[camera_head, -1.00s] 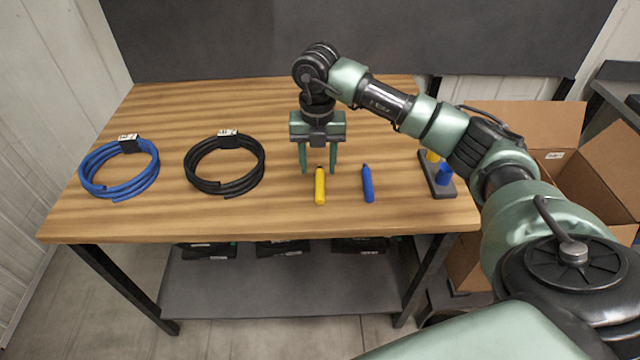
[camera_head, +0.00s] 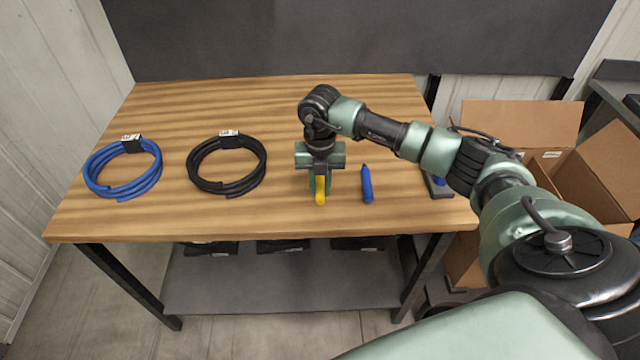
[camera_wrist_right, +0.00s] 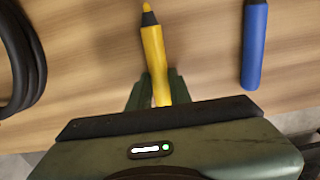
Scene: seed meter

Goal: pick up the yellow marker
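The yellow marker (camera_head: 320,191) lies on the wooden table, its near end sticking out below my right gripper (camera_head: 320,190). In the right wrist view the yellow marker (camera_wrist_right: 154,55) runs lengthwise between the two green fingers (camera_wrist_right: 158,90), its dark collar and yellow tip pointing away from the gripper. The fingers are close against both its sides, shut on it. It appears to be still at table height. My left gripper is not in view.
A blue marker (camera_head: 367,184) lies just right of the gripper, also in the right wrist view (camera_wrist_right: 255,45). A black cable coil (camera_head: 191,170) and a blue cable coil (camera_head: 91,176) lie left. A dark holder (camera_head: 441,191) is partly hidden by my arm. Open cardboard boxes (camera_head: 525,122) stand right.

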